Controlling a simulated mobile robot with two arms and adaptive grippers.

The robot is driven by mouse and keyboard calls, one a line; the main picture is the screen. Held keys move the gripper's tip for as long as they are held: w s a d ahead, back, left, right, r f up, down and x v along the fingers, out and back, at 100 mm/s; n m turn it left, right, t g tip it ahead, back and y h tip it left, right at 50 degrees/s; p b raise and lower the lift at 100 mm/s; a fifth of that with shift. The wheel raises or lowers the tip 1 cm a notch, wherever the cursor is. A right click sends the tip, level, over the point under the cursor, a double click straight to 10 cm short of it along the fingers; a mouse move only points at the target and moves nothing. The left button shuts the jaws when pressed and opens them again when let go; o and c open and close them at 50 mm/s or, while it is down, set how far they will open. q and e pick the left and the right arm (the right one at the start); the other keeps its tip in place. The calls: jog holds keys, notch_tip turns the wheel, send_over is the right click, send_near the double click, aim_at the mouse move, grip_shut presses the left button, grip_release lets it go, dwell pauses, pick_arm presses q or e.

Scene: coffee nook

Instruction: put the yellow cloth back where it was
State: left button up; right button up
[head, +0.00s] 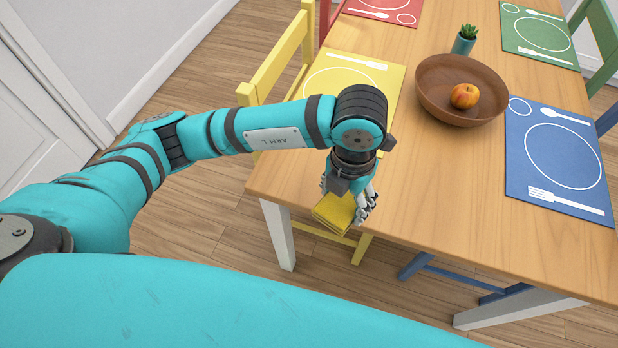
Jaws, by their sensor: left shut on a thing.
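The yellow cloth (335,212) is a small folded square in the head view, near the front left corner of the wooden table. My left gripper (350,205) is shut on it and points down. The gripper's fingers hide part of the cloth. The cloth shows in front of the table's near edge; I cannot tell its exact height against the tabletop. My right gripper is not in view.
The wooden table (440,195) carries a yellow placemat (392,82), a blue placemat (520,165), a red one (385,8) and a green one (515,40). A yellow chair (275,68) is at left.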

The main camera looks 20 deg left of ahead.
pick_arm(q)
jog(key=d+n, duration=0.1)
jog(key=n, duration=0.1)
jog(key=d+f+n+b, duration=0.1)
jog(key=n, duration=0.1)
jog(key=shift+d, duration=0.15)
jog(key=n, duration=0.1)
jog(key=d+n, duration=0.1)
jog(key=n, duration=0.1)
jog(key=shift+s+d+f, duration=0.1)
jog(key=shift+s+d, duration=0.05)
jog(key=shift+n, duration=0.5)
jog(key=p, duration=0.2)
send_over(309, 176)
jog(key=shift+f, duration=0.75)
notch_tip(309, 176, down, 3)
jog(key=shift+f, duration=0.3)
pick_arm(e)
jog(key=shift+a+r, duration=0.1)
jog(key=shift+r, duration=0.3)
